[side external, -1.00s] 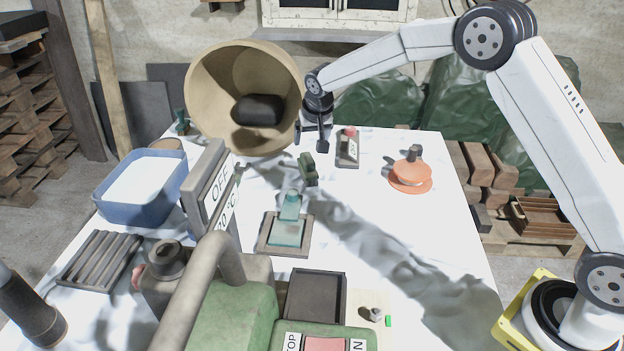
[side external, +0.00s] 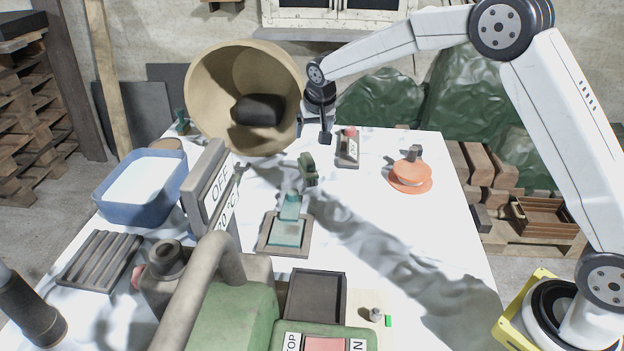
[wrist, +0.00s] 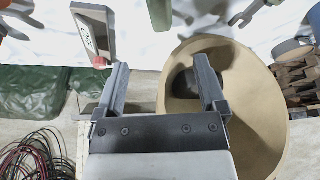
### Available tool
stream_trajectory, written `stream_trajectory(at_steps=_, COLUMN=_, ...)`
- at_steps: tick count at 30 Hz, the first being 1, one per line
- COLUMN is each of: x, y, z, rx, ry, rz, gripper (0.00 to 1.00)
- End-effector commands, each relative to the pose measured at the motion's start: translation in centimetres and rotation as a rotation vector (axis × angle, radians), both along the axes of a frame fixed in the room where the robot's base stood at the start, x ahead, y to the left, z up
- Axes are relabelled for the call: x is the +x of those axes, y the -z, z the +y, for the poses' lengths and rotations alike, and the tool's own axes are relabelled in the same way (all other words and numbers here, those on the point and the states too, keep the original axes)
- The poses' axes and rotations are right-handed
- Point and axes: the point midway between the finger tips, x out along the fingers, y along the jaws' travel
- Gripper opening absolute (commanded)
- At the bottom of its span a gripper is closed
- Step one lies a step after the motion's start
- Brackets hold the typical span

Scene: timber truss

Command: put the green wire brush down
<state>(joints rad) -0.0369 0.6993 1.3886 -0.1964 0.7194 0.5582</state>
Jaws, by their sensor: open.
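The green wire brush (side external: 307,168) rests on the white-covered table, near its middle, with nothing holding it. Part of a green object, apparently the brush (wrist: 160,12), is cut off at the top edge of the wrist view. My gripper (side external: 325,138) is apart from it, higher up and toward the back of the table. In the wrist view my gripper (wrist: 160,75) has its two fingers spread wide with nothing between them. In the side view only one finger shows clearly.
A large tan drum (side external: 205,75) with a dark lump (side external: 258,110) inside stands close left of my gripper. A small switch box with a red top (side external: 348,150) is to the right. A teal item on a tray (side external: 290,225) lies in front.

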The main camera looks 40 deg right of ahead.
Motion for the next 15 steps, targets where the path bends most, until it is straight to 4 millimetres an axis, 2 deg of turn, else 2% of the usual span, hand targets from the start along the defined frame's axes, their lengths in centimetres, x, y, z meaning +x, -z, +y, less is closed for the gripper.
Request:
stream_trajectory(at_steps=4, x=-0.8, y=-0.1, z=0.0, rx=0.001, ry=-0.012, rz=0.006, gripper=0.9)
stream_trajectory(at_steps=8, x=-2.5, y=-0.1, z=0.0, rx=0.002, ry=-0.04, rz=0.017, gripper=0.9)
stream_trajectory(at_steps=15, x=-8.1, y=0.2, z=0.0, rx=0.005, ry=-0.124, rz=0.049, gripper=0.9)
